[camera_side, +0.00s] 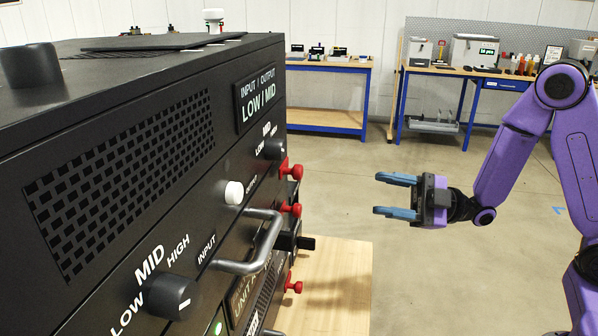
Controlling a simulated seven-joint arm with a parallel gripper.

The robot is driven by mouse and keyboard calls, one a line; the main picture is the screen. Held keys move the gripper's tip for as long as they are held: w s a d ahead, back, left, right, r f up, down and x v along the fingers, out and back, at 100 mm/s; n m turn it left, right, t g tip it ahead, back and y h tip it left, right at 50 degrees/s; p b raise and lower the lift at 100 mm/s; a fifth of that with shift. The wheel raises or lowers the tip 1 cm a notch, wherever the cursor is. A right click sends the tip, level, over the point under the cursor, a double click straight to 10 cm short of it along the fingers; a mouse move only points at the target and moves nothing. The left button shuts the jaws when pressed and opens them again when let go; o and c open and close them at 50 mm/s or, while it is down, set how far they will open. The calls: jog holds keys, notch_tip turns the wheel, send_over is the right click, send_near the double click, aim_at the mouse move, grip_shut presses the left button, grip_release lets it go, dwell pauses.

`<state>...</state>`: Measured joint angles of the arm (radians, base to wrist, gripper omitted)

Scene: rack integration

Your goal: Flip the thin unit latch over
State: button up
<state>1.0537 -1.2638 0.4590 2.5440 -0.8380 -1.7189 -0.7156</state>
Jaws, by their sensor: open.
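The rack (120,70) is a black unit stack filling the left side, seen at a steep angle. A small black block (305,242) juts from its front near the right end of a grey metal handle (250,245). I cannot tell for sure whether this block is the thin unit latch; no latch is labelled. My gripper (379,195) hangs in the air to the right of the rack front. Its two blue-grey fingers are apart and point left at the rack. Nothing is between them, and they touch nothing.
Red knobs (293,209) stick out from the rack front, with black dials (172,296) and a white button (234,192) nearby. A wooden surface (340,285) lies below. Workbenches (335,121) stand far behind. The space between gripper and rack is clear.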

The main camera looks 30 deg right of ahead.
send_near(302, 174)
jog(key=x, duration=1)
jog(key=shift+w+a, duration=0.15)
jog(key=shift+w, duration=0.1)
grip_shut()
jog(key=shift+w+d, duration=1)
grip_release()
